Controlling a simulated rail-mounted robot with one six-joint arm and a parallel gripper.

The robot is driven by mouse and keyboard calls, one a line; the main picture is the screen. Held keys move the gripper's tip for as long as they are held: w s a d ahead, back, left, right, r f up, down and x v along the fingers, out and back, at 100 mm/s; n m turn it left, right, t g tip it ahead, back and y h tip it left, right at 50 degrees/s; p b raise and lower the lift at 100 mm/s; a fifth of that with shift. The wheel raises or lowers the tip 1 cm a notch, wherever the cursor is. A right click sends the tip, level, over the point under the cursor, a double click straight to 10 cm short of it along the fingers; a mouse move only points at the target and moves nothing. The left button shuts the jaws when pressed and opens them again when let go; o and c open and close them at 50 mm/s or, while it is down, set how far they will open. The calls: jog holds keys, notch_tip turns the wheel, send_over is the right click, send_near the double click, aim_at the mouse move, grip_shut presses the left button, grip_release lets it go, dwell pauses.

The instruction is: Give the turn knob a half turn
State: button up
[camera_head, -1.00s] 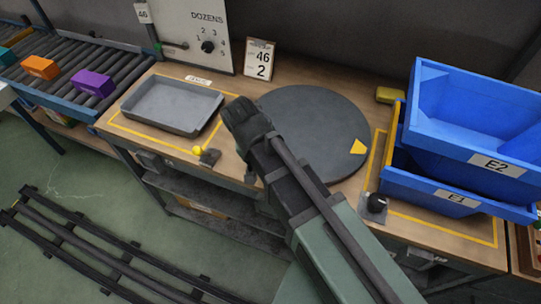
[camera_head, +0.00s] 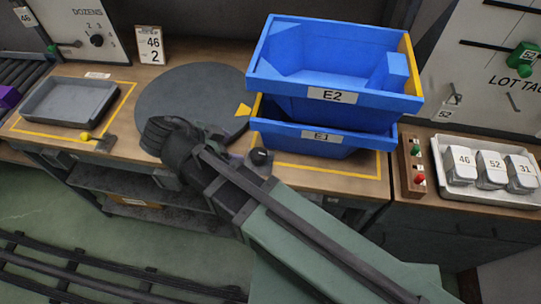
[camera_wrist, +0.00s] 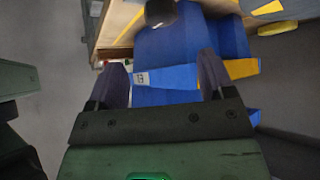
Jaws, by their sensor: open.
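A black round knob (camera_head: 259,157) sits on a small plate at the table's front edge, below the blue bin marked E1 (camera_head: 300,141). A black round knob top, apparently the same one, shows at the top of the wrist view (camera_wrist: 160,12). My gripper (camera_wrist: 163,80) is open in the wrist view, its two dark fingers apart with nothing held between them. The knob lies beyond the fingertips, apart from them. In the head view my arm hides most of the gripper. Another black knob (camera_head: 97,40) is on the DOZENS panel, with numbers around it.
Blue bin E2 (camera_head: 300,85) is stacked on E1, just behind the front-edge knob. A grey round turntable (camera_head: 190,95) with a yellow mark is left of the bins. A grey tray (camera_head: 60,118) is farther left. A white tag tray (camera_head: 444,181) is at right.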

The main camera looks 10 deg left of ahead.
aim_at(256, 154)
jog(key=b+x, duration=0.3)
jog(key=x, duration=0.2)
jog(key=b+x, duration=0.4)
jog(key=x, duration=0.1)
jog(key=shift+a+f, duration=0.25)
jog(key=shift+w+d+f+b, duration=0.15)
jog(key=shift+w+d+b, duration=0.15)
jog(key=shift+b, duration=0.1)
